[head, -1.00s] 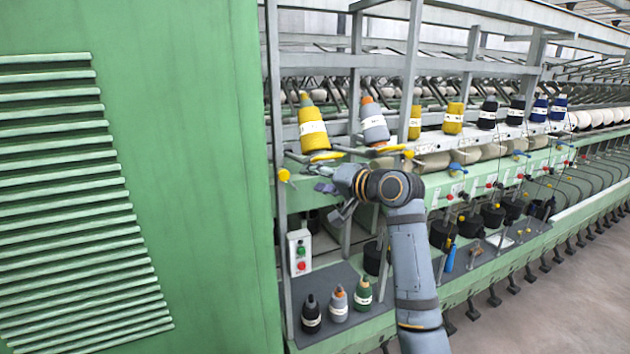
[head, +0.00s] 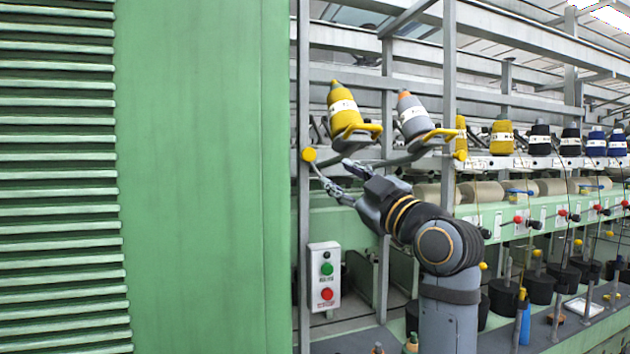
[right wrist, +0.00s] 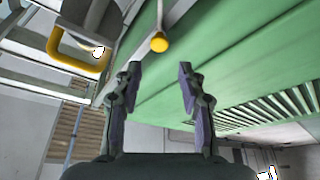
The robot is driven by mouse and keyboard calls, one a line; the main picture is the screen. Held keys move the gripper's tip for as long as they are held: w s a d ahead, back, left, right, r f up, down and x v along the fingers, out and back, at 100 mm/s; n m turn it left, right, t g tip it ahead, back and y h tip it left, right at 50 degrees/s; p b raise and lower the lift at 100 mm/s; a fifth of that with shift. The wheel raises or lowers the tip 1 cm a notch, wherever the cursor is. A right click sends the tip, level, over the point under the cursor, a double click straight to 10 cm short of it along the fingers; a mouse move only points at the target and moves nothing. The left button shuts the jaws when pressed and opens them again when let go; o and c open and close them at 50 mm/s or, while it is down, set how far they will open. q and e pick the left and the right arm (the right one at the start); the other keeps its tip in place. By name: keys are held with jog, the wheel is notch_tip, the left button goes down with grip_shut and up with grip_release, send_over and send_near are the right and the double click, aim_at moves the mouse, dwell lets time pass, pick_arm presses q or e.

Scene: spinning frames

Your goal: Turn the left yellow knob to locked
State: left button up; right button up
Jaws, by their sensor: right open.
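The left yellow knob (head: 309,155) is on the grey upright post at the edge of the green panel. It also shows in the right wrist view (right wrist: 159,42), beyond the fingertips and near the top middle. My right gripper (head: 335,178) is open and empty, just below and to the right of the knob in the head view. In the right wrist view its two fingers (right wrist: 160,82) stand wide apart, and the knob is between their lines but ahead of them, apart from both. A second yellow knob (head: 461,155) is on the post further right. My left gripper is not in view.
A yellow yarn cone (head: 344,112) and a grey one (head: 413,116) sit on yellow-armed holders just above my right gripper. A control box (head: 324,276) with green and red buttons hangs below. The large green panel (head: 200,180) fills the left.

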aim_at(311, 157)
jog(key=p+x, duration=0.3)
jog(key=x, duration=0.6)
jog(key=shift+w+a+r+p, duration=0.1)
jog(key=shift+a+r+p, duration=0.05)
jog(key=shift+r+p, duration=0.15)
jog(key=shift+w+a, duration=0.25)
jog(key=shift+w, duration=0.1)
jog(key=shift+c, duration=0.4)
grip_shut()
